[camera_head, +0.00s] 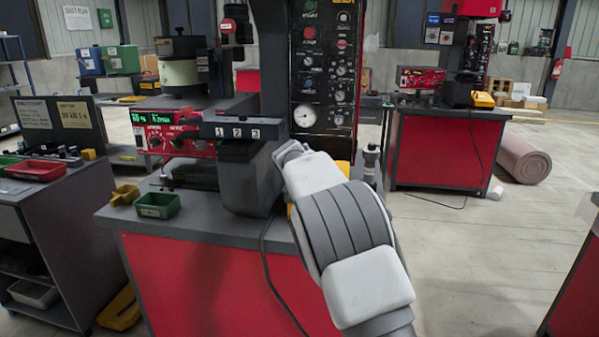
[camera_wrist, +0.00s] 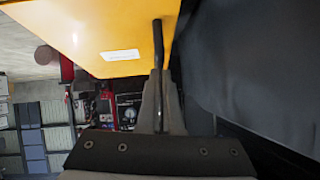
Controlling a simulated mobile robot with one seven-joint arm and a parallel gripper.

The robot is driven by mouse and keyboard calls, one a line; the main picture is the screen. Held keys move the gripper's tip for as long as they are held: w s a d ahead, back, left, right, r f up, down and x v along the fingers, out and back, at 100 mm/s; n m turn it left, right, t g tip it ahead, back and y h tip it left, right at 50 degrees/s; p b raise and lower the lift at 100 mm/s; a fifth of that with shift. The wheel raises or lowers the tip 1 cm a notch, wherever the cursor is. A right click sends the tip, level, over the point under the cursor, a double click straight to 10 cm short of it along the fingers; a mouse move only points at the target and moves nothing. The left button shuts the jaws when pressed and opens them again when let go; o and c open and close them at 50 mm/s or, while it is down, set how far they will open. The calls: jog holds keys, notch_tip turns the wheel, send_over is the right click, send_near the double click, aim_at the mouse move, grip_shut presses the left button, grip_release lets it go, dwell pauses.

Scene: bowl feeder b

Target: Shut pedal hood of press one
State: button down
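Press one is the dark press (camera_head: 240,165) on the red bench, with my arm reaching in front of it. The yellow pedal hood shows only as small patches beside my arm (camera_head: 343,168). In the wrist view the hood (camera_wrist: 95,30) is a large yellow panel with a white label, close on the upper left. A dark bar-like handle (camera_wrist: 158,40) stands at its right edge and runs down between my fingers. My gripper (camera_wrist: 160,85) looks closed around this handle, with a finger on each side. My arm hides the gripper in the head view.
A red control box (camera_head: 165,138), a green bin (camera_head: 158,205) and a yellow bin (camera_head: 125,194) are at the bench's left. A black cable (camera_head: 272,262) hangs over its front. A second red bench (camera_head: 435,152) stands back right. Floor between is clear.

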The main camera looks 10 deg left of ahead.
jog(key=shift+r, duration=0.25)
jog(key=w+d+r+p+v, duration=0.1)
jog(key=r+p+v, duration=0.1)
jog(key=v, duration=1)
jog(key=s+d+r+m+g+h, duration=0.1)
jog(key=s+d+r+g, duration=0.15)
jog(key=s+d, duration=1.65)
jog(key=s+d+f+n+g, duration=0.15)
jog(key=s+d+f, duration=0.25)
jog(key=s, duration=0.8)
jog(key=s+d+f+n+g, duration=0.1)
jog(key=s+d+f+g, duration=0.2)
jog(key=s, duration=1)
notch_tip(320, 180, up, 17)
jog(key=p, duration=1.7)
jog(key=shift+w+d+f+t+p, duration=0.15)
jog(key=shift+w+d+t+p, duration=0.25)
jog(key=shift+d, duration=0.1)
